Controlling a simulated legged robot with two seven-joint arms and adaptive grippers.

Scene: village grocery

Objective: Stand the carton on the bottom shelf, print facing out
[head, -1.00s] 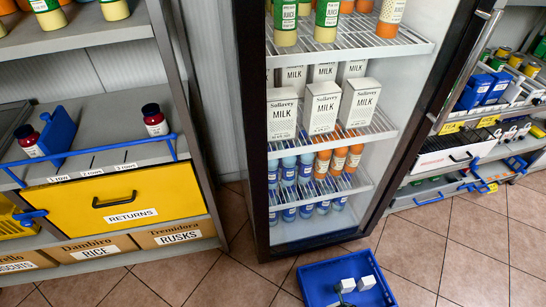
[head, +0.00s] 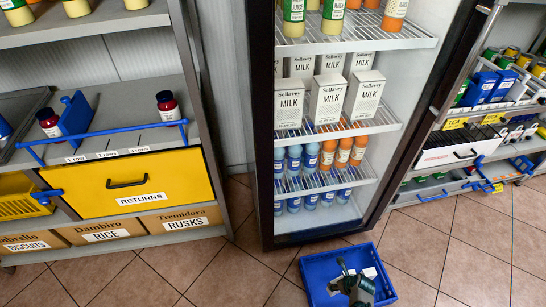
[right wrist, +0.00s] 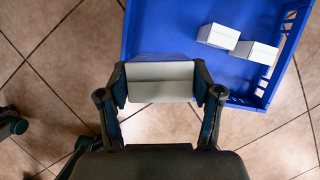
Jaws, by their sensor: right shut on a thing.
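My right gripper (right wrist: 161,92) is shut on a white carton (right wrist: 160,80) above the blue crate in the right wrist view. The faces of the carton that I see there look plain, and its other sides are hidden. In the head view the right gripper (head: 352,283) is over the crate and largely covers the carton. The open fridge's lowest level (head: 318,219) holds blue-capped bottles (head: 311,200), with bare floor in front and at right. Printed Sullavey milk cartons (head: 326,98) stand upright on a higher shelf. My left gripper is not in view.
The blue crate (head: 313,287) stands on the tiles before the fridge. Two more white cartons (right wrist: 218,37) lie in it. A wire shelf (head: 325,181) with blue and orange bottles (head: 343,153) is above the fridge's lowest level. A yellow returns drawer (head: 90,187) stands at left.

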